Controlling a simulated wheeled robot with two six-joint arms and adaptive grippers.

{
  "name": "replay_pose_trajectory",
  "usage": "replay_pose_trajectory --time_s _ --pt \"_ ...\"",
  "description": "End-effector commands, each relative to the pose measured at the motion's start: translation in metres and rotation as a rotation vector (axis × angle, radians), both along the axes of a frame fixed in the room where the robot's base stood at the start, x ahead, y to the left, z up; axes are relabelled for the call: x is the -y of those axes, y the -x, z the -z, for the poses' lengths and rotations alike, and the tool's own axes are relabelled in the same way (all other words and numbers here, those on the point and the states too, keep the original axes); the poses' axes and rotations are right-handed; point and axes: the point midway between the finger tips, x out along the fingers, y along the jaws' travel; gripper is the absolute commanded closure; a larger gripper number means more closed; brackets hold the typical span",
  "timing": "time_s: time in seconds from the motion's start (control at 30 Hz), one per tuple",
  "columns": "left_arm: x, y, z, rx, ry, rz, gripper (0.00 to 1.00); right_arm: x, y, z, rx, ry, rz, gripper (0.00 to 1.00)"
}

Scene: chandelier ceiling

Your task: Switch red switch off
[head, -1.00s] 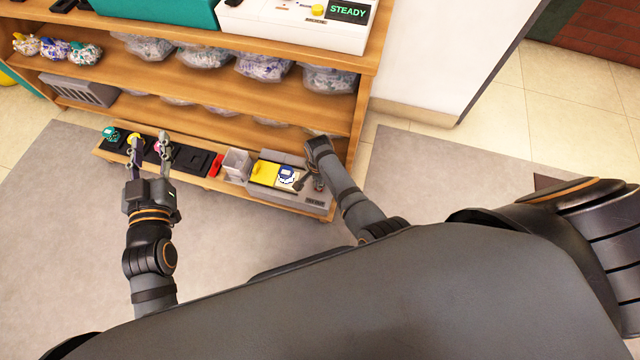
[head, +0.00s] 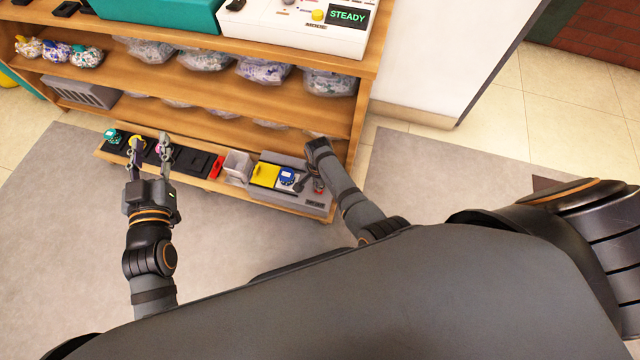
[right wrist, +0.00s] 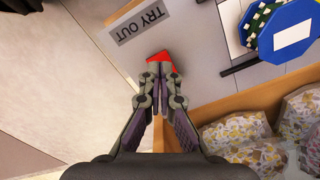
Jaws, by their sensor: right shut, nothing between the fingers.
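The red switch (right wrist: 159,59) shows in the right wrist view on a grey panel, beside a "TRY OUT" label (right wrist: 143,24). My right gripper (right wrist: 161,72) is shut and empty, its fingertips at the switch and partly covering it. I cannot tell whether they touch it or which way it is tilted. In the head view my right gripper (head: 318,180) is over the right end of the grey panel (head: 312,202), with a little red visible there. My left gripper (head: 150,145) is open and empty, over the left part of the low shelf.
A blue chip (head: 287,176), a yellow block (head: 264,174), a clear box (head: 238,165) and a red block (head: 216,167) stand left of my right gripper. Wooden shelves (head: 230,80) with bagged items rise behind. The grey mat (head: 230,235) in front is clear.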

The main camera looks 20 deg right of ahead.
Motion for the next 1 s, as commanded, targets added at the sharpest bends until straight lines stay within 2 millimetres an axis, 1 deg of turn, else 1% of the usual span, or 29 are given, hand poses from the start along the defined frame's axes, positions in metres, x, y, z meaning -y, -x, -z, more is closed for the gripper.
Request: replay_pose_trajectory --time_s 0.03,0.6,0.67,1.0 --pt "0.000 0.000 -0.011 0.000 0.000 0.000 0.60 0.000 0.000 -0.010 0.000 0.000 0.000 1.00" --pt "0.000 0.000 -0.063 0.000 0.000 0.000 0.60 0.000 0.000 -0.057 0.000 0.000 0.000 1.00" --pt "0.000 0.000 -0.066 0.000 0.000 0.000 0.60 0.000 0.000 -0.058 0.000 0.000 0.000 1.00" --pt "0.000 0.000 -0.063 0.000 0.000 0.000 0.60 0.000 0.000 -0.056 0.000 0.000 0.000 1.00"
